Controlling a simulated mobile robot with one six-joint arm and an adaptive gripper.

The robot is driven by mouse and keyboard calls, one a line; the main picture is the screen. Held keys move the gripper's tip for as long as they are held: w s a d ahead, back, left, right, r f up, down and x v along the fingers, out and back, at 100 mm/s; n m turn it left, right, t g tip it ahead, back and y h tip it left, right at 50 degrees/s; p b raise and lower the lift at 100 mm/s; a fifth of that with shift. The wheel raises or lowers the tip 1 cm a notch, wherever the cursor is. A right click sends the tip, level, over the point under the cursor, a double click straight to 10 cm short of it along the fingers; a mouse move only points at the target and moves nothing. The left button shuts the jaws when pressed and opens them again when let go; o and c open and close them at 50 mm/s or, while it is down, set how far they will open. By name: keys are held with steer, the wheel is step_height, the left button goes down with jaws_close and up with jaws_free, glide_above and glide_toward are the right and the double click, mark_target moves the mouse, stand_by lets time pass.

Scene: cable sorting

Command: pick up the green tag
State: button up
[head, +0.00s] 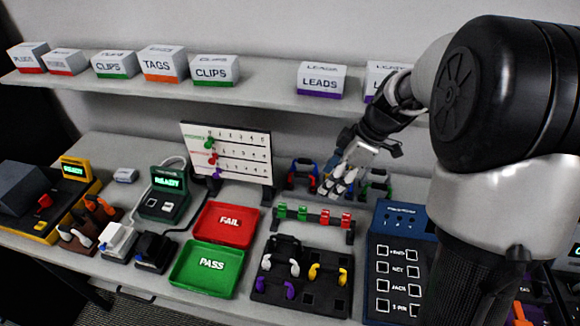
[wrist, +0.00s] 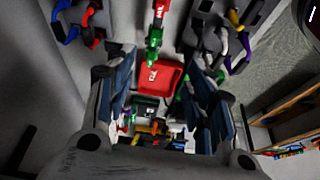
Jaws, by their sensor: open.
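Two green tags, one at the left end (head: 281,211) and one beside it (head: 302,213), stand upright on a dark rail (head: 312,226) in the head view. I cannot tell which one the task means. My gripper (head: 332,188) is open and empty, above and behind the rail, apart from the tags. In the wrist view my open gripper (wrist: 158,85) shows its two fingers spread, with green pieces (wrist: 154,42) seen ahead between and beyond them.
Two red tags (head: 325,217) share the rail's right half. A red FAIL tray (head: 226,224) and a green PASS tray (head: 206,268) lie left of it. A black holder with colored cables (head: 322,291) stands in front. A blue test panel (head: 392,230) stands right. A whiteboard (head: 240,150) stands behind left.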

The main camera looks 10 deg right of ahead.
steer(key=b, duration=0.3)
glide_toward(304, 208)
steer(key=x, duration=0.5)
steer(key=shift+s+d+f, duration=0.2)
steer(key=shift+s+f, duration=0.05)
steer(key=shift+s, duration=0.1)
steer(key=shift+w+b+x, duration=0.15)
steer(key=shift+b+x, duration=0.35)
steer(key=shift+x, duration=1)
steer(key=shift+w+b+x, duration=0.1)
steer(key=shift+b+x, duration=0.35)
steer(key=shift+x, duration=1.1)
steer(key=shift+a+r, duration=0.15)
steer(key=c, duration=0.8)
steer(key=shift+c, duration=0.2)
step_height(304, 208, up, 20)
steer(key=p, duration=0.5)
steer(key=shift+p, duration=0.3)
steer(key=shift+r+p, duration=0.85)
steer(key=shift+r, duration=0.7)
